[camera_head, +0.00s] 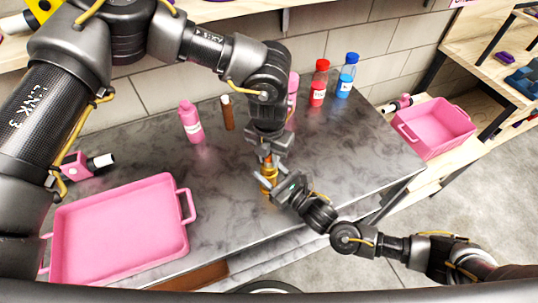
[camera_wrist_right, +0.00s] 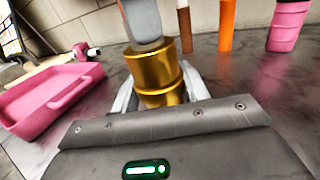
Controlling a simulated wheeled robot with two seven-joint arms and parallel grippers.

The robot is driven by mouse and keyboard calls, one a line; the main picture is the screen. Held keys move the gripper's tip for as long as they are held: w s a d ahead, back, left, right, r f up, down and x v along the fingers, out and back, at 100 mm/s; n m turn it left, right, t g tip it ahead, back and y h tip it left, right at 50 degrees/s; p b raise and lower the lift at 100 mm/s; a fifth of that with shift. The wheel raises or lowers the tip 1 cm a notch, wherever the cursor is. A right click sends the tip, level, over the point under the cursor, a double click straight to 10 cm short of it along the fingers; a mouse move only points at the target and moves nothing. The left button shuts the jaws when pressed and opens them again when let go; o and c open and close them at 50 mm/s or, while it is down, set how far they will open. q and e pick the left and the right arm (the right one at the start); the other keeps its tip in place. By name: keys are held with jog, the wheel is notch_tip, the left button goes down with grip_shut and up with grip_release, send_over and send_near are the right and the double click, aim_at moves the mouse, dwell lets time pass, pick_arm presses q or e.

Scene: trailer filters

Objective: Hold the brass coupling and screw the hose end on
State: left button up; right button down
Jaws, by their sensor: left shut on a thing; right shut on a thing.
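The brass coupling (camera_head: 269,178) stands upright above the grey worktop, and its stepped golden body fills the middle of the right wrist view (camera_wrist_right: 155,75). My right gripper (camera_head: 274,184) is shut on it low down, with a finger on each side in the right wrist view (camera_wrist_right: 162,98). My left gripper (camera_head: 267,156) comes down from above and is shut just over the coupling. What it holds is mostly hidden; I cannot clearly make out the hose end or whether its thread is engaged. A grey part (camera_wrist_right: 145,22) sits directly above the brass in the right wrist view.
A pink tray (camera_head: 120,235) lies at the left of the worktop (camera_head: 335,160). A pink bottle (camera_head: 190,122), a brown tube (camera_head: 227,113), a red bottle (camera_head: 319,83) and a blue bottle (camera_head: 347,76) stand along the wall. A pink bin (camera_head: 435,128) sits at the right.

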pick_arm(q)
jog(key=m, duration=0.5)
grip_shut()
jog(key=o, duration=1.1)
grip_release()
jog(key=shift+c, duration=0.2)
notch_tip(320, 180, up, 12)
jog(key=shift+w, duration=0.1)
pick_arm(e)
jog(key=c, duration=0.7)
grip_release()
jog(key=shift+o, duration=0.2)
